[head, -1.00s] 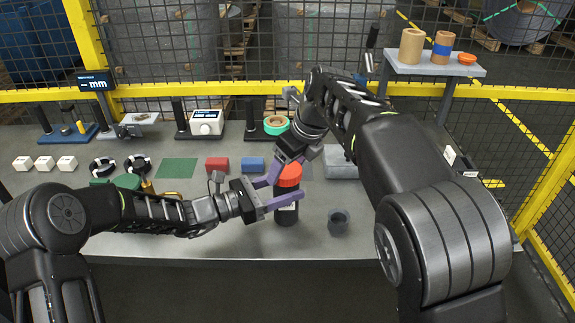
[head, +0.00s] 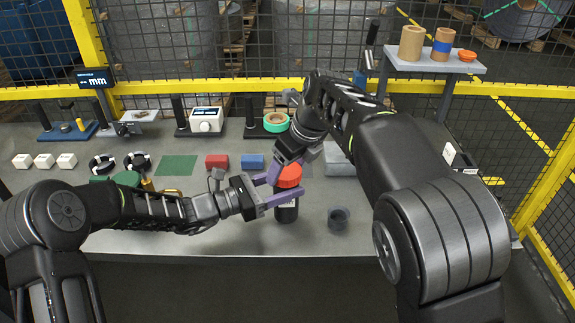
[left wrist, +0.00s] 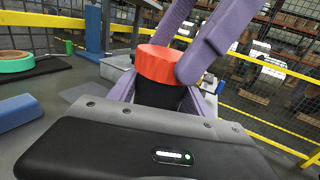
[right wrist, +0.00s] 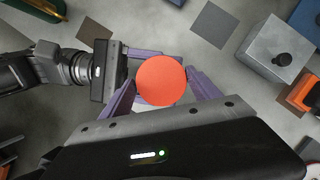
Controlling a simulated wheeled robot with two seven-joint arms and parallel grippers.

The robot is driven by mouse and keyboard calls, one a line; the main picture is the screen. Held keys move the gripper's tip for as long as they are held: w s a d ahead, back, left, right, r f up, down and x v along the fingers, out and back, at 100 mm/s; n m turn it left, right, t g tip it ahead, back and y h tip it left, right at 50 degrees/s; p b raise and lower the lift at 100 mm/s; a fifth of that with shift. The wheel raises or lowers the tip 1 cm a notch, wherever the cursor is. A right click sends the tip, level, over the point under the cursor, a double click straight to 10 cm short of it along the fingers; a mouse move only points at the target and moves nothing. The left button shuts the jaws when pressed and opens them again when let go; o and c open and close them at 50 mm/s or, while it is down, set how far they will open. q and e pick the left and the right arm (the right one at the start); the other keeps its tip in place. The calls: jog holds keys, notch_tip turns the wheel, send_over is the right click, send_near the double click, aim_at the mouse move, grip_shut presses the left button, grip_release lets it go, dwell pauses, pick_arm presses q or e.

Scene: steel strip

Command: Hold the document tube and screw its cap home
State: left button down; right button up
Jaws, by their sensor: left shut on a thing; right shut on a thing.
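The document tube (head: 287,213) is dark, with a pale label, and stands upright near the front of the grey bench. Its orange-red cap (head: 290,176) sits on top; the joint between cap and tube is largely hidden by fingers. My left gripper (head: 287,199) comes from the left and is shut on the tube just below the cap. My right gripper (head: 288,171) reaches down from behind and is shut on the cap. In the left wrist view the cap (left wrist: 158,64) shows above the dark tube (left wrist: 156,94). The right wrist view shows the round cap top (right wrist: 161,80) between purple fingers.
A small dark cup (head: 338,219) stands just right of the tube. A raised shelf (head: 435,64) holds cardboard rolls at back right. The bench front left of the tube is clear beneath my left arm.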

jog(key=m, duration=0.1)
jog(key=m+h, duration=0.1)
jog(key=m, duration=0.2)
jog(key=shift+s+a+f+t, duration=0.15)
jog(key=shift+a+t, duration=0.1)
jog(key=shift+t, duration=0.15)
jog(key=shift+m+h, duration=0.5)
jog(key=shift+m, duration=0.6)
jog(key=o, duration=1.4)
jog(key=shift+r, duration=2.4)
jog(key=shift+o, duration=0.2)
